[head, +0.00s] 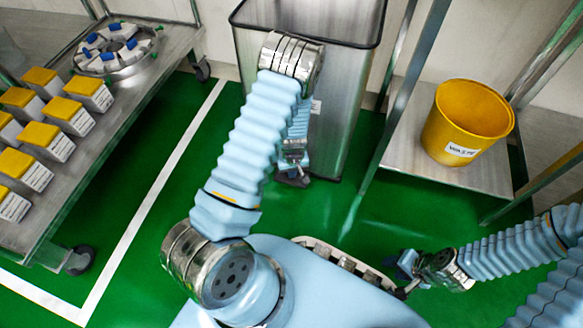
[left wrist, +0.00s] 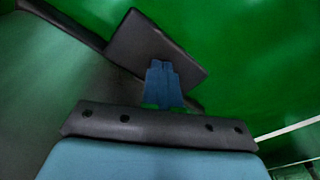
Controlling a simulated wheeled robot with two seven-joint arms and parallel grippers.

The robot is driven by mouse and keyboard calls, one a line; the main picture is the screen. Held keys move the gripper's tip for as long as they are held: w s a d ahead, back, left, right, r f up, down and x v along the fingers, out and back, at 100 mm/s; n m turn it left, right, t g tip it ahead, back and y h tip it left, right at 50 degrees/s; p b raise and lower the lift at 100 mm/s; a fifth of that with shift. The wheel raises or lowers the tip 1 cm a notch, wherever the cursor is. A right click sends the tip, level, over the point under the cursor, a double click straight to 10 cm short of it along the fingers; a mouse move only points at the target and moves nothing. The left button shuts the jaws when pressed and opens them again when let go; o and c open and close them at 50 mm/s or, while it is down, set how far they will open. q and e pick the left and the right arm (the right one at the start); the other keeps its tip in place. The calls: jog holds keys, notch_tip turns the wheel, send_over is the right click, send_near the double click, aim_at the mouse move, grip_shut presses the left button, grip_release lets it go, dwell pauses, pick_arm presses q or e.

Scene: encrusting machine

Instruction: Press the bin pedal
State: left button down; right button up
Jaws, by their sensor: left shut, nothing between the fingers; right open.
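The bin (head: 345,100) is a tall metal box with a dark rim, at the top middle of the head view. Its pedal (left wrist: 150,45) is a dark flat plate in the left wrist view, low at the bin's base. My left gripper (left wrist: 162,68) is shut and empty, with its blue fingertips over the pedal's near part. I cannot tell whether they touch it. In the head view my left gripper (head: 292,163) reaches down at the bin's foot, and my arm hides part of the bin. My right gripper (head: 405,272) is open and empty at the lower right, away from the bin.
A metal cart (head: 120,110) with several yellow-lidded boxes (head: 40,80) and a round fixture (head: 115,48) stands on the left. A metal rack (head: 400,170) on the right holds a yellow bucket (head: 465,120). Green floor (head: 170,220) is clear between cart and bin.

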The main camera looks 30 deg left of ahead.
pick_arm(q)
notch_tip(320, 180, up, 9)
jog(key=p, duration=0.6)
jog(key=shift+f, duration=0.2)
